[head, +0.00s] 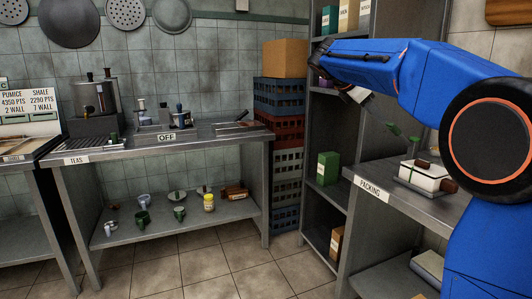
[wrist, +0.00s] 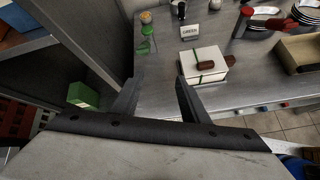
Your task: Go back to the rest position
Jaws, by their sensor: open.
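My gripper (wrist: 157,82) is open in the wrist view, with nothing between its two dark fingers. It hangs beside the near edge of the packing table (wrist: 240,100). A white box with a green band (wrist: 203,64) sits on that table beyond the fingers, apart from them, with a brown piece on top. In the head view my blue arm reaches in from the right, and the same white box (head: 424,178) shows below it. The gripper's fingers are not clear there.
A metal shelf holds a green box (head: 328,168). Stacked crates (head: 284,133) stand left of it. The teas table (head: 130,150) carries steel pots, with cups and a yellow jar (head: 209,203) below. A wooden tray (wrist: 300,52) and plates are on the packing table. Floor is clear between the tables.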

